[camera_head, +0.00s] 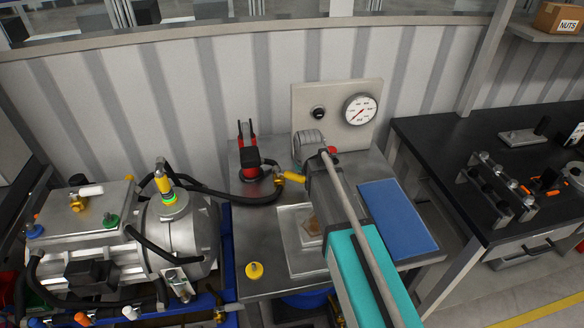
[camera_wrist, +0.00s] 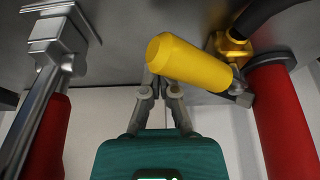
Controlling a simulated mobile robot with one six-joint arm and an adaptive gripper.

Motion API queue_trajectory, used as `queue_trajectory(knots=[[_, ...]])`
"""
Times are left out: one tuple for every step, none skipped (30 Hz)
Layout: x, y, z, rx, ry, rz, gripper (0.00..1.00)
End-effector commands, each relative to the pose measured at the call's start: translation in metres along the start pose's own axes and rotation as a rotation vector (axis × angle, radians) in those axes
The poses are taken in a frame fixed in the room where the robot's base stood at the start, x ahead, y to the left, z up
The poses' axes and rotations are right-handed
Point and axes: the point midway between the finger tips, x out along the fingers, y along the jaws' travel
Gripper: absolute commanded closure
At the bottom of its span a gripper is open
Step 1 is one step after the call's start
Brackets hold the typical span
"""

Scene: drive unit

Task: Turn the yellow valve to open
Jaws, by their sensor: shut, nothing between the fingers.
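The yellow valve handle (camera_head: 291,177) sticks out to the right from the base of a red and black fitting on the metal bench, beside a black hose. In the wrist view the yellow handle (camera_wrist: 190,62) is large, tilted, and joined to a brass body at its right end. My gripper (camera_wrist: 157,82) is shut and empty. Its fingertips appear close to the handle's free left end; whether they touch cannot be told. In the head view my arm hides the gripper's fingers.
A panel with a pressure gauge (camera_head: 360,109) stands behind the bench. A yellow knob (camera_head: 254,270) and a blue mat (camera_head: 398,218) lie on the bench. The motor unit (camera_head: 175,240) with hoses is at left. Red cylinders (camera_wrist: 285,120) flank my gripper in the wrist view.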

Motion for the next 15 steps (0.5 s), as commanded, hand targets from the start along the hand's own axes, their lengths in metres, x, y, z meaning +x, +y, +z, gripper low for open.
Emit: queue_trajectory(knots=[[0.0,0.0,0.0,0.0,0.0,0.0,1.0],[0.0,0.0,0.0,0.0,0.0,0.0,1.0],[0.0,0.0,0.0,0.0,0.0,0.0,1.0],[0.0,0.0,0.001,0.0,0.0,0.0,1.0],[-0.001,0.0,0.001,0.0,0.0,0.0,1.0],[-0.001,-0.001,0.002,0.0,0.0,0.0,1.0],[-0.001,-0.001,0.003,0.0,0.0,0.0,1.0],[-0.002,-0.002,0.004,0.0,0.0,0.0,1.0],[-0.002,-0.002,0.006,0.0,0.0,0.0,1.0],[-0.003,-0.003,0.007,0.0,0.0,0.0,1.0],[-0.003,-0.003,0.008,0.0,0.0,0.0,1.0],[-0.004,-0.004,0.01,-0.001,0.0,0.0,1.0],[-0.004,-0.004,0.011,-0.001,0.0,0.0,1.0],[-0.004,-0.004,0.012,-0.001,0.0,0.0,1.0],[-0.005,-0.005,0.013,-0.001,0.0,0.0,1.0]])
